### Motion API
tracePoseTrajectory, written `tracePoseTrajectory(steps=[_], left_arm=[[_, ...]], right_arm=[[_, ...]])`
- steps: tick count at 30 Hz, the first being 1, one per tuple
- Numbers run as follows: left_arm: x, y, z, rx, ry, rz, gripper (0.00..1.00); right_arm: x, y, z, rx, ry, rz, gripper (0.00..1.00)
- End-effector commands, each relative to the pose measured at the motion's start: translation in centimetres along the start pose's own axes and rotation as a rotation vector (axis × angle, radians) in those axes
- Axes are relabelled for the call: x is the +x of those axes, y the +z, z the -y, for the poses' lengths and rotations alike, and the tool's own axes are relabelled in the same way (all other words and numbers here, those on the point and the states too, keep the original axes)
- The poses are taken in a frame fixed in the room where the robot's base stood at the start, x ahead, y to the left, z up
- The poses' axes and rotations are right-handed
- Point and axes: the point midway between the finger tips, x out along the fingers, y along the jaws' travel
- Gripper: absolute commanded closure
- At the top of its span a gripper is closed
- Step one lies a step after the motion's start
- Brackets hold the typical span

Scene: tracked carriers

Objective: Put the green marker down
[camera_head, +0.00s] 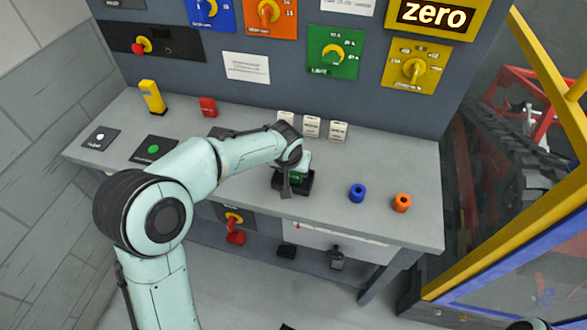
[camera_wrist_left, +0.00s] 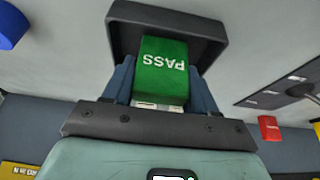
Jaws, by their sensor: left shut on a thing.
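The green marker (camera_wrist_left: 162,68) is a block with the word PASS on it, seen between the fingers in the left wrist view. My left gripper (camera_wrist_left: 160,84) is shut on it. In the head view the marker (camera_head: 296,178) is mostly hidden by my left gripper (camera_head: 297,170). I cannot tell whether the marker touches the tray's floor.
On the bench (camera_head: 390,160), a blue ring-like piece (camera_head: 357,193) and an orange one (camera_head: 401,203) stand to the right. A red block (camera_head: 207,107) and a yellow block (camera_head: 152,97) stand at the back left. White labelled blocks (camera_head: 311,127) stand behind the gripper.

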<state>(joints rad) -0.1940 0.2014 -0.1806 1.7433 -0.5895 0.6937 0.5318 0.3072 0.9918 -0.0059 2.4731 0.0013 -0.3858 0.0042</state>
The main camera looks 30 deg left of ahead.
Motion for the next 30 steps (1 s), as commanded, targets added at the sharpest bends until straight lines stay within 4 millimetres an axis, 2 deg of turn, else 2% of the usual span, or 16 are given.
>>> tracePoseTrajectory(steps=[11,12,14,25,30], left_arm=[[0.4,0.2,0.0,-0.001,0.0,-0.001,0.73],[0.4,0.2,0.0,-0.001,0.0,0.0,0.36],[0.4,0.1,0.0,-0.001,0.0,-0.001,0.17],[0.0,0.0,0.0,-0.001,0.0,-0.001,0.17],[-2.5,-0.1,0.0,-0.001,0.002,-0.004,0.17]], right_arm=[[0.4,0.0,-0.1,0.0,0.0,0.001,0.12],[0.4,0.0,-0.1,0.0,0.0,0.001,0.12],[0.3,0.0,-0.1,0.0,0.0,0.001,0.12],[-0.1,0.0,0.0,0.0,0.0,0.0,0.12],[-0.2,0.0,0.1,0.0,0.0,-0.001,0.12]])
